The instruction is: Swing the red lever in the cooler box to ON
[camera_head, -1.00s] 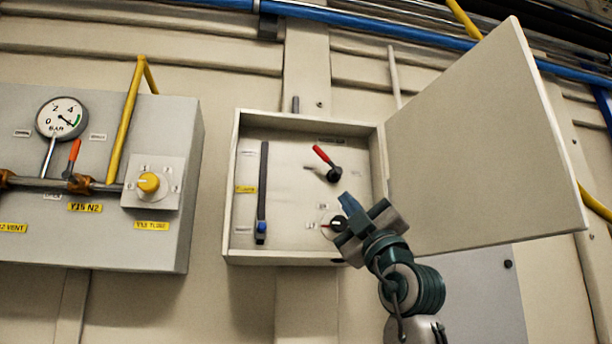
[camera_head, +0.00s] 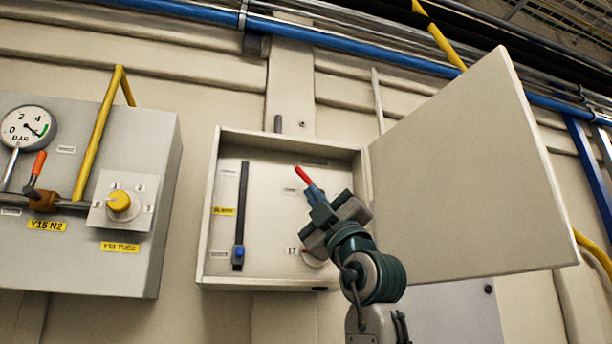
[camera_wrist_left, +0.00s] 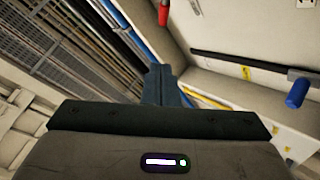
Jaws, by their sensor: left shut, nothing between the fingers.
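The open cooler box (camera_head: 210,215) hangs on the wall in the middle of the head view. Its red lever (camera_head: 302,175) tilts up and to the left; its pivot is hidden behind my gripper. The lever's red end also shows at the top of the left wrist view (camera_wrist_left: 163,12). My left gripper (camera_head: 314,192) is shut and empty. Its fingertips overlap the lower part of the lever in the head view; I cannot tell whether they touch. In the wrist view the fingers (camera_wrist_left: 161,82) appear apart from the red end. My right gripper is not in view.
The box door (camera_head: 460,170) stands open to the right. Inside the box, a slider with a blue knob (camera_head: 239,252) is on the left. A grey panel (camera_head: 110,275) with a yellow knob (camera_head: 119,202) and gauge (camera_head: 27,127) is further left. Blue pipes (camera_head: 350,54) run above.

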